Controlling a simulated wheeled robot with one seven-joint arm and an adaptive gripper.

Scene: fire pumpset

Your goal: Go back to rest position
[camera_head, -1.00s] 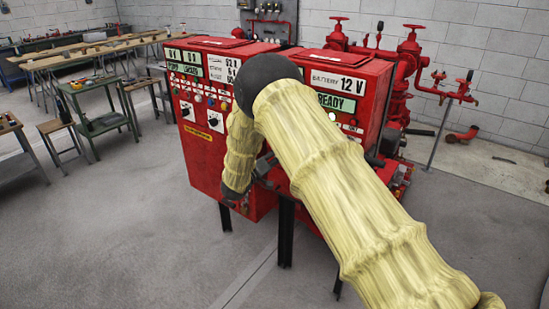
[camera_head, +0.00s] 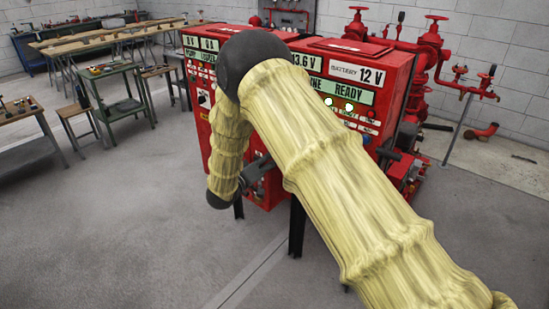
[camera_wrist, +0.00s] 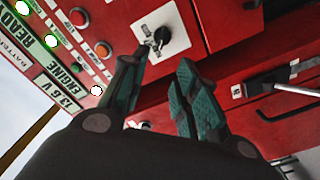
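The red pumpset control cabinet (camera_head: 390,78) stands ahead, with lit white lamps and labels such as READY and 12 V on its front. My sleeved arm crosses in front of it and hides much of the left panel. My gripper (camera_wrist: 162,62) shows in the wrist view with its two green-padded fingers apart and nothing between them. A black rotary switch (camera_wrist: 165,37) on a white plate lies just beyond the fingertips. The wrist view shows the panel tilted. I cannot tell whether the fingers touch it. In the head view my gripper is largely hidden by the arm.
Red pipes and valves (camera_head: 430,55) stand at the back right. A green trolley (camera_head: 112,95), stools and a long wooden workbench (camera_head: 110,40) are at the left. The grey floor (camera_head: 130,220) in front is clear. A dark cabinet leg (camera_head: 297,228) stands below the arm.

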